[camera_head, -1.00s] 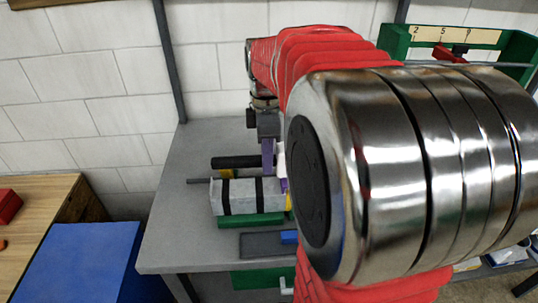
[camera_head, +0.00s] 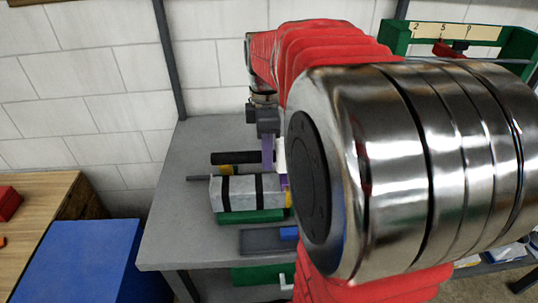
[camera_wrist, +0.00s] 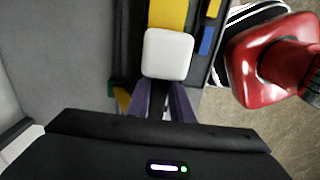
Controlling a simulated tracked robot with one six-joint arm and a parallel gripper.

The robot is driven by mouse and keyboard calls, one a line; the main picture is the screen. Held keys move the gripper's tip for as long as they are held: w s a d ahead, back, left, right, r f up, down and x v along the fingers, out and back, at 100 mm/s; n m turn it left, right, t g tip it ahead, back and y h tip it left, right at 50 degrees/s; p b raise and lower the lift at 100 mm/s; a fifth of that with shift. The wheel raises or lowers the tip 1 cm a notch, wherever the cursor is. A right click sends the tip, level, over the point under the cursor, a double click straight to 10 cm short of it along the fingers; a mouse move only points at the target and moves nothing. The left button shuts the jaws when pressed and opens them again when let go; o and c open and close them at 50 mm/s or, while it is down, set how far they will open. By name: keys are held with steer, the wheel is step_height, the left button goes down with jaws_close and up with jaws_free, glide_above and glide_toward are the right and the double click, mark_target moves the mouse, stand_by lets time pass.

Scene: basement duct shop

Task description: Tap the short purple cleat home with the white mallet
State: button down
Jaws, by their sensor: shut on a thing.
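My gripper (camera_head: 268,160), with purple fingers, is over the bench near the right end of the banded grey duct (camera_head: 217,194). It also shows in the wrist view (camera_wrist: 163,102), shut on the white mallet. A yellow strip (camera_wrist: 168,14) runs beyond the head in the wrist view. A small purple patch (camera_head: 284,180) at the duct's right end may be the short cleat, mostly hidden by my arm. I cannot tell whether the mallet touches it.
The duct rests on a green block (camera_head: 250,216). A black roll (camera_head: 236,157) lies behind it. A dark tray (camera_head: 262,242) with a blue piece (camera_head: 289,233) lies in front. The bench's left part is clear. A blue box (camera_head: 82,262) stands at left.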

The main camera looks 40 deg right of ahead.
steer(key=shift+r, duration=0.15)
steer(key=shift+r, duration=1.9)
steer(key=shift+f, duration=0.1)
